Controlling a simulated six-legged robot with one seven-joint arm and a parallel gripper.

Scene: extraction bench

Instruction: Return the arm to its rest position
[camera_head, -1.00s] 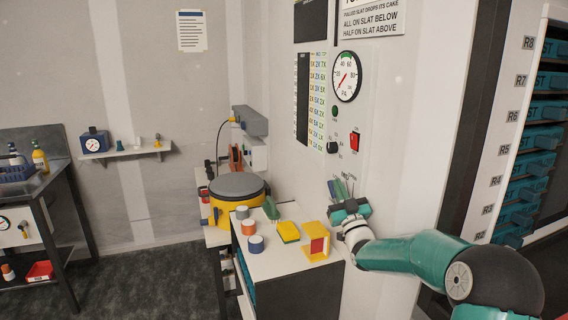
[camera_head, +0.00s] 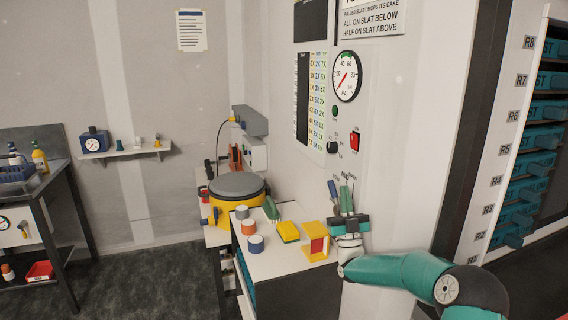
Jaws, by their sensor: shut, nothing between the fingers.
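My arm is teal and white and reaches in from the lower right. My gripper (camera_head: 349,220) is in front of the wall at the right end of the white-topped bench (camera_head: 290,263). It is shut with nothing in it. Behind and just above it, several tools with green and blue handles (camera_head: 346,197) stand upright against the wall. Their lower ends are hidden by my gripper, and I cannot tell whether it touches them.
A yellow and red block (camera_head: 314,243), a yellow sponge-like block (camera_head: 288,232) and small capped jars (camera_head: 256,244) stand on the bench left of my gripper. A yellow drum (camera_head: 236,196) stands behind. A rack of teal trays (camera_head: 525,160) is at right.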

